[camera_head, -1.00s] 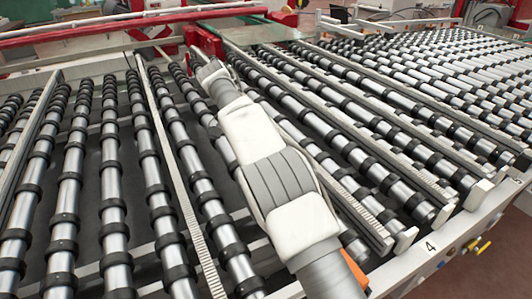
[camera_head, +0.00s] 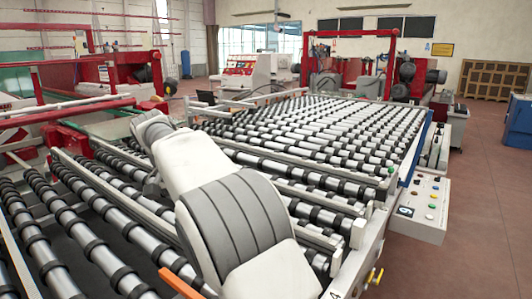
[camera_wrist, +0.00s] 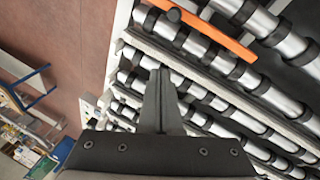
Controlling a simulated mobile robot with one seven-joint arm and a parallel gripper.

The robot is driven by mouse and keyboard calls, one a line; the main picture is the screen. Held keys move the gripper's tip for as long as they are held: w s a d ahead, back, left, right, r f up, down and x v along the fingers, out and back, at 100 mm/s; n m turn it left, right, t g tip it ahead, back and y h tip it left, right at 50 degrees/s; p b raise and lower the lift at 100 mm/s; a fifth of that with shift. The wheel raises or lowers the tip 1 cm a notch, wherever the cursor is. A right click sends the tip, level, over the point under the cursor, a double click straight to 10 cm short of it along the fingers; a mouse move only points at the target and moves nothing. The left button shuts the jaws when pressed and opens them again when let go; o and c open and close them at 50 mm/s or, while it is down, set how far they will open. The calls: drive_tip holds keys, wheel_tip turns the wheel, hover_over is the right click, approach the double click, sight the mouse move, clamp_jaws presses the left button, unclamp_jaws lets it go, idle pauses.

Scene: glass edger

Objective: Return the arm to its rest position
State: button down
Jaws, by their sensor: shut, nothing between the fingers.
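My gripper (camera_wrist: 160,100) shows in the wrist view with its dark fingers together and nothing between them. It is over the conveyor rollers (camera_wrist: 195,88), apart from any object I can make out. In the head view my pale arm with its grey ribbed joint reaches from the lower middle toward the upper left, above the rollers (camera_head: 45,240). The fingers cannot be made out in the head view.
An orange bar (camera_wrist: 215,35) crosses the rollers and shows at the bottom of the head view (camera_head: 180,285). The reddish floor (camera_head: 480,220) there is clear.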

drive_tip(key=s+d+r+y, duration=0.1)
drive_tip(key=s+d+r, duration=0.2)
drive_tip(key=d, duration=0.4)
drive_tip(key=s+d+r+n+t+y, duration=0.1)
drive_tip(key=s+d+r, duration=0.15)
drive_tip(key=d, duration=0.35)
drive_tip(key=s+d+r+y, duration=0.1)
drive_tip(key=s+d+r, duration=0.1)
drive_tip(key=s+d, duration=0.35)
drive_tip(key=s+d+f+n+t, duration=0.1)
drive_tip(key=s+d+f+t, duration=0.1)
drive_tip(key=s+d, duration=0.3)
drive_tip(key=s+d+f+n+t, duration=0.1)
drive_tip(key=s+d+f, duration=0.4)
drive_tip(key=s, duration=0.5)
drive_tip(key=shift+d+t+y, duration=0.4)
